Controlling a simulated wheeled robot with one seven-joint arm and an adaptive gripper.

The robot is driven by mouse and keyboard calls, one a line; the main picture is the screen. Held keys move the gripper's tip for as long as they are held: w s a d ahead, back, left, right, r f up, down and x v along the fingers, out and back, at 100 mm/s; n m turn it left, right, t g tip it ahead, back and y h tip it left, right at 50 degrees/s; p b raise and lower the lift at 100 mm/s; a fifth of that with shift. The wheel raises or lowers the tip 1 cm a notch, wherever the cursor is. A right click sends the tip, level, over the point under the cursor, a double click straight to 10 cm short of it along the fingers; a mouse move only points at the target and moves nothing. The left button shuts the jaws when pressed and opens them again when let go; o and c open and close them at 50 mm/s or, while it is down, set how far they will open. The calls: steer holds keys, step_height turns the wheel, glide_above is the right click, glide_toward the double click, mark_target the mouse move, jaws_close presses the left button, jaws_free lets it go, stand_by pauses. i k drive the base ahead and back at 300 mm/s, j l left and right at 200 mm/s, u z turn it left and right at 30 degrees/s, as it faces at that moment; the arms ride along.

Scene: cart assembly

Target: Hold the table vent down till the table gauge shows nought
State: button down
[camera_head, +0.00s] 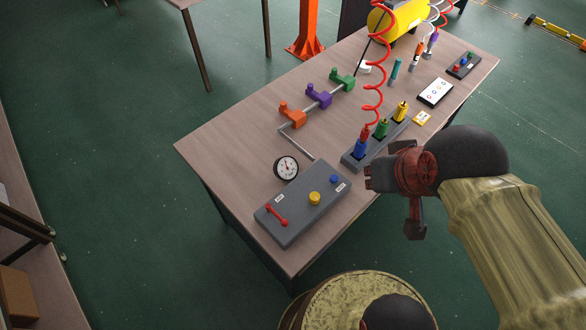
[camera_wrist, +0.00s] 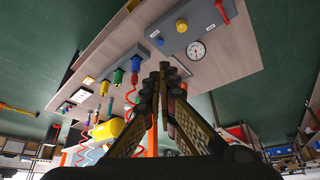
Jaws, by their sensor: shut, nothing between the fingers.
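A grey control panel (camera_head: 296,222) lies at the table's near corner. It bears a red lever (camera_head: 277,215), a yellow round button (camera_head: 314,198) and a small blue button (camera_head: 334,179). I cannot read the labels to tell which is the vent. The white gauge (camera_head: 286,168) stands at the panel's far edge and also shows in the wrist view (camera_wrist: 196,50); its dark needle is too small to read surely. My gripper (camera_head: 370,178) is shut and empty, to the right of the panel and apart from both buttons. Its fingertips (camera_wrist: 170,70) meet in the wrist view.
A grey block (camera_head: 352,164) with blue, green and yellow fittings stands close to my gripper. A red coiled hose (camera_head: 374,85) rises above it. Orange, purple and green valves (camera_head: 318,96) sit on a pipe behind the gauge. The table's left part (camera_head: 220,140) is bare.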

mark_target(335, 178)
steer(key=k+j, duration=0.1)
steer(key=j, duration=0.55)
steer(key=j+z, duration=0.1)
steer(key=j, duration=0.7)
